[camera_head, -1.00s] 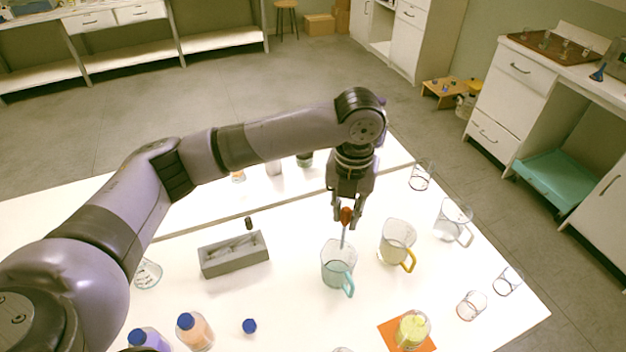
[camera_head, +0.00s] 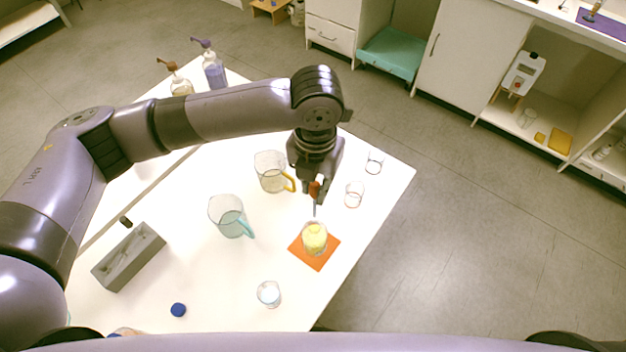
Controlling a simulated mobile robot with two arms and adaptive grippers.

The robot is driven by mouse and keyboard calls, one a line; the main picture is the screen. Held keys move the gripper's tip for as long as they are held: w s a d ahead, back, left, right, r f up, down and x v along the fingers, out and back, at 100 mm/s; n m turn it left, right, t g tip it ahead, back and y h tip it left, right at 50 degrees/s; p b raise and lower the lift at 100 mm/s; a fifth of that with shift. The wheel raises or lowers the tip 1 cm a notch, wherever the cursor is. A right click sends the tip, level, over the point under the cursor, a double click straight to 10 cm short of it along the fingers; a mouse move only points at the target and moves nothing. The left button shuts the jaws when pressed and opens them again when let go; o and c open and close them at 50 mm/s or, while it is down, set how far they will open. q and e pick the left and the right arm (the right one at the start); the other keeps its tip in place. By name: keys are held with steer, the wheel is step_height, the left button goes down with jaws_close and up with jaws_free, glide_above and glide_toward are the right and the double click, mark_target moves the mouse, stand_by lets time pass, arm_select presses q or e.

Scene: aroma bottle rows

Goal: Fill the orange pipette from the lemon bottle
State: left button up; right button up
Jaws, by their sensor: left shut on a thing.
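My left gripper (camera_head: 316,190) points down near the right side of the white table and is shut on the orange pipette (camera_head: 315,188). The orange bulb sits between the fingers, and the thin grey stem hangs roughly upright below. The lemon bottle (camera_head: 314,240), a small clear vessel with yellow contents, stands on an orange square mat (camera_head: 326,259) right below the pipette. The stem's tip is at or just above the bottle's mouth; I cannot tell whether it is inside. My right gripper is not in view.
A teal-handled jug (camera_head: 226,216) and a yellow-handled jug (camera_head: 268,172) stand left of the pipette. Clear glasses (camera_head: 354,196) stand to its right, another (camera_head: 268,294) at the front. A grey rack (camera_head: 128,258) and a blue cap (camera_head: 178,310) lie further left.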

arm_select(q)
steer(key=shift+p, duration=0.35)
steer(key=shift+f+b, duration=0.75)
steer(key=shift+f, duration=1.2)
steer(key=shift+o, duration=0.6)
jaws_close()
steer(key=shift+f, duration=0.15)
